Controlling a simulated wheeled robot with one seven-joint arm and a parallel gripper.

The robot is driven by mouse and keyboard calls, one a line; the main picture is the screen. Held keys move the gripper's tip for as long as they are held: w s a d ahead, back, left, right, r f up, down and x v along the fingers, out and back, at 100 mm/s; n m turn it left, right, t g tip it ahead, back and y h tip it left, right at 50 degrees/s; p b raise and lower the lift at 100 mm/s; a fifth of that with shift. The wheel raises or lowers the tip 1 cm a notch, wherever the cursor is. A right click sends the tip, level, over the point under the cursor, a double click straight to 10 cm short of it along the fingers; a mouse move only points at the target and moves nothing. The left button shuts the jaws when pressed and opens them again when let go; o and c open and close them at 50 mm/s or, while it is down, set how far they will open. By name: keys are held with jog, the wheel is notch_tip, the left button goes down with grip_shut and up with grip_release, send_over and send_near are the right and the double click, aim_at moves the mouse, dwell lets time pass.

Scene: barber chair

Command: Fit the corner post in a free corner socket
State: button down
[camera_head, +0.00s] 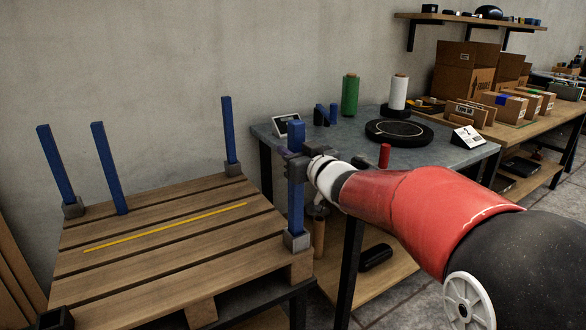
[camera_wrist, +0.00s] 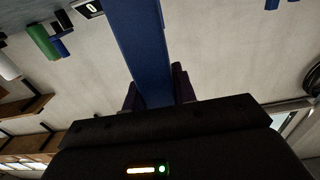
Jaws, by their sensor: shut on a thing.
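The blue corner post (camera_head: 297,200) is upright at the pallet's front right corner, its lower end at the grey socket (camera_head: 297,241). It appears seated, though the depth cannot be judged. My gripper (camera_head: 296,166) is shut on the post above its middle. In the wrist view the post (camera_wrist: 140,45) passes between the jaws (camera_wrist: 157,92). The wooden pallet (camera_head: 165,245) has an empty dark socket (camera_head: 56,319) at its front left corner. Other blue posts stand in the back left socket (camera_head: 74,208) and the back right socket (camera_head: 233,169).
Another blue post (camera_head: 105,165) stands by the back left, with no socket seen at its foot. A yellow strip (camera_head: 165,228) lies on the pallet. A grey table (camera_head: 450,152) with spools and a round plate is close behind my arm.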

jog(key=shift+f, duration=1.85)
jog(key=shift+f+b, duration=0.15)
jog(key=shift+b, duration=0.2)
jog(key=c, duration=1.1)
grip_release()
